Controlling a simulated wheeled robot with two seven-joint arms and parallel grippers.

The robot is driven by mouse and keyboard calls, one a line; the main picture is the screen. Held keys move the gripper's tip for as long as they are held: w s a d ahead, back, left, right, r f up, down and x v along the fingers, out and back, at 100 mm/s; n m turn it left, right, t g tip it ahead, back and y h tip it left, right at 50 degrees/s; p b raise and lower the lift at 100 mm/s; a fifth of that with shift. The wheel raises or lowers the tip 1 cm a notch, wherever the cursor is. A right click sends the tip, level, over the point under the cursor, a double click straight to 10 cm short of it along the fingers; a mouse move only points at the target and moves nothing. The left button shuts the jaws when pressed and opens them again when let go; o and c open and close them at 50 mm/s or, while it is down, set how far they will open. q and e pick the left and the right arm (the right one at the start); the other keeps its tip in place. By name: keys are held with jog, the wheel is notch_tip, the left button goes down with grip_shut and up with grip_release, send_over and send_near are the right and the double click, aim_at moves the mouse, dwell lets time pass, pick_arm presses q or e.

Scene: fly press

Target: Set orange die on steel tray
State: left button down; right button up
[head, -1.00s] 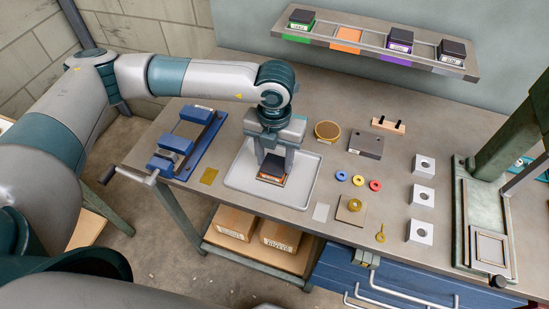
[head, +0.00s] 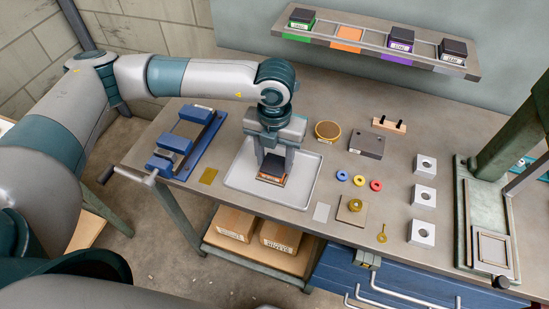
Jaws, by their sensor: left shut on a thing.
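The orange die (head: 271,177) is a dark block with an orange label on its front. It is at the steel tray (head: 304,188), a shallow light-grey tray at the front left of the bench. My left gripper (head: 272,165) points down over the tray, shut on the orange die. The die is low, inside the tray's outline; I cannot tell whether its underside touches the tray floor. My right gripper is not in view.
A wall shelf (head: 375,46) holds green, purple and grey-marked dies, with an empty orange-marked place (head: 347,39). A blue vise-like fixture (head: 187,143) stands left of the tray. Rings (head: 358,181), white blocks (head: 423,196) and a press (head: 490,205) stand to the right.

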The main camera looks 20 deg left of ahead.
pick_arm(q)
jog(key=c, duration=0.8)
grip_release()
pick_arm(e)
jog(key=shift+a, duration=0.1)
pick_arm(q)
jog(key=shift+r+b, duration=2.55)
jog(key=shift+r, duration=6.25)
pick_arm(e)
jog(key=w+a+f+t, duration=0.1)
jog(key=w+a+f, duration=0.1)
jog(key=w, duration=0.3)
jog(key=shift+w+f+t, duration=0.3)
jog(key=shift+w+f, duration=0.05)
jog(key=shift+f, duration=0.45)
